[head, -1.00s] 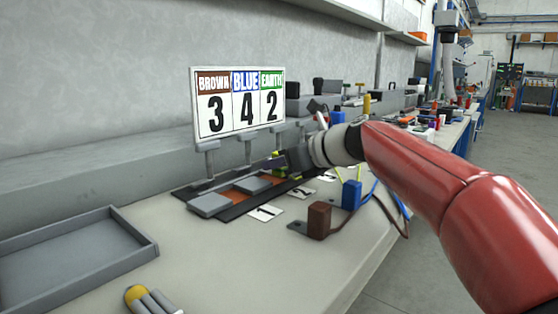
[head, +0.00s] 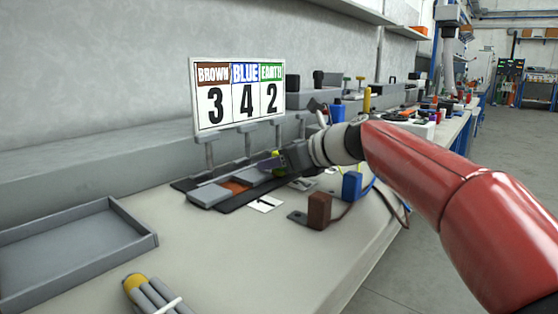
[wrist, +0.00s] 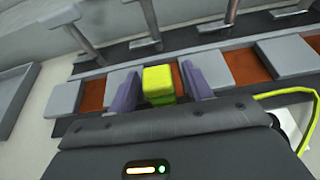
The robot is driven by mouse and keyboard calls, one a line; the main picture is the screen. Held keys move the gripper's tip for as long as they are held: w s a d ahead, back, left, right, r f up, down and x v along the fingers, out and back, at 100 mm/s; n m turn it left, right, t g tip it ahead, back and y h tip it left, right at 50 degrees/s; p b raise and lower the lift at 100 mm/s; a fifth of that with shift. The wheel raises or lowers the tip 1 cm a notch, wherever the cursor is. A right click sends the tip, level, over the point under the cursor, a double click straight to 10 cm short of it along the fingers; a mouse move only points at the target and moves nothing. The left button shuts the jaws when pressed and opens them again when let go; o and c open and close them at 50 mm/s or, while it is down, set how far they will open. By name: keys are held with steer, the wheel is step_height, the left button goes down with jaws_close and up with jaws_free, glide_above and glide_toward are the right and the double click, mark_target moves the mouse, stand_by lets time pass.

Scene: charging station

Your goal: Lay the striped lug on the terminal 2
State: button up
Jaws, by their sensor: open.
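The striped yellow-green lug (wrist: 158,84) lies between the two purple-grey fingers of my gripper (wrist: 161,87) in the wrist view. The fingers are open, with a gap on the lug's right side.
A sign (head: 240,93) reading brown 3, blue 4, earth 2 stands behind the strip on posts. A brown block (head: 318,210) and a blue block (head: 352,186) stand right of it. A grey tray (head: 75,250) lies left. The front bench is mostly clear.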

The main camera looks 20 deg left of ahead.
steer(key=shift+v, duration=3.9)
steer(key=shift+w+r+p, duration=0.1)
steer(key=shift+r+p, duration=0.05)
steer(key=shift+p, duration=0.2)
